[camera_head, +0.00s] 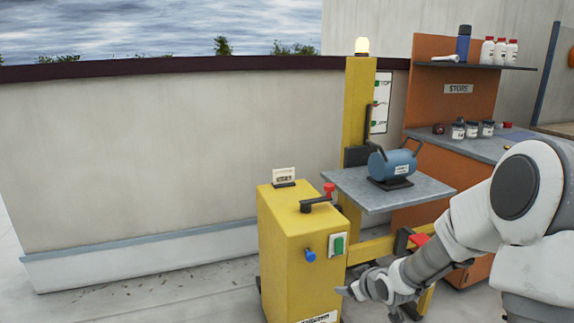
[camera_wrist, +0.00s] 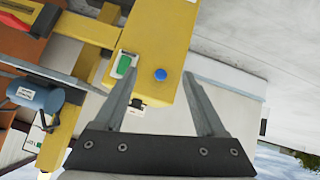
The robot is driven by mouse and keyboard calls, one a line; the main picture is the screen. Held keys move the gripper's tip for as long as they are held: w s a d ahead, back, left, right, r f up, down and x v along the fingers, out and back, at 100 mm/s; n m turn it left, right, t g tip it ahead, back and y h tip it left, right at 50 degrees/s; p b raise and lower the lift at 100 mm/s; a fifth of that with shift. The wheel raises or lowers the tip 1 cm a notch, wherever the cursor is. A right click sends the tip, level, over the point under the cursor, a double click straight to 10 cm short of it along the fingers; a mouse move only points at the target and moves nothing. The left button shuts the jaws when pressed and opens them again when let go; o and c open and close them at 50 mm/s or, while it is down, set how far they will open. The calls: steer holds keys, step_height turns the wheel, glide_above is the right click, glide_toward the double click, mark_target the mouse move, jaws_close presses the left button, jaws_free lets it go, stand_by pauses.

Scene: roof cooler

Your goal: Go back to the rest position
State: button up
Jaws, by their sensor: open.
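My gripper (camera_head: 368,302) is low in front of the yellow lift cart (camera_head: 290,250), at the end of my arm, which reaches in from the right. It is open in the wrist view (camera_wrist: 158,75), with nothing between its two fingers. The cart's front, with a green button (camera_wrist: 124,65) and a blue knob (camera_wrist: 160,74), lies beyond the fingertips. In the head view the green button (camera_head: 338,245) and the blue knob (camera_head: 308,255) are above and left of my gripper. I cannot tell the exact gap to the cart.
A blue motor (camera_head: 394,163) sits on the cart's grey platform (camera_head: 375,197), above my gripper. An orange shelf unit (camera_head: 440,100) with bottles and jars stands behind, at right. A red part (camera_head: 420,239) is near my forearm. Open floor (camera_head: 150,300) lies left of the cart.

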steer(key=s+r+m+g+h, duration=0.2)
steer(key=s+r+m+h, duration=0.25)
steer(key=s+r, duration=1.15)
steer(key=s+a+r+m+g+y, duration=0.1)
steer(key=s+a+r+g+y, duration=0.15)
steer(key=s, duration=1.35)
step_height(320, 180, up, 22)
steer(key=p, duration=2.2)
steer(key=shift+w+a+r+t, duration=0.15)
steer(key=shift+w+r+t, duration=0.1)
steer(key=shift+t, duration=0.1)
steer(key=shift+f, duration=0.1)
